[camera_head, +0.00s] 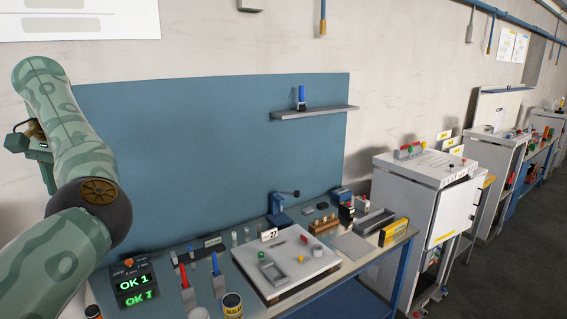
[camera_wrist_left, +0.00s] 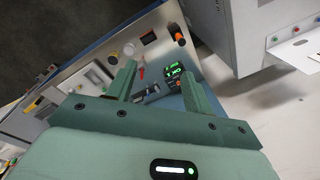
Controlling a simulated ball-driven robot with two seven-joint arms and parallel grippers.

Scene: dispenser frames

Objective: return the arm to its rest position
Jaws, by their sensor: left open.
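My left arm (camera_head: 65,115) is raised at the left of the head view, in front of the blue back panel and well above the bench. It is bent at a dark round joint. A small green part shows at the left edge there, but I cannot make out the fingers. In the left wrist view my left gripper (camera_wrist_left: 160,70) has its two green fingers apart, with nothing between them. The workbench (camera_head: 345,274) lies beyond and below the fingers, not touched. My right gripper is in neither view.
The bench holds a white board (camera_head: 303,273), a green "OK 1" display (camera_head: 133,283), red and blue-handled tools and several small parts. A shelf (camera_head: 315,112) juts from the blue panel (camera_head: 200,150). A white cabinet (camera_head: 405,210) stands to the right.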

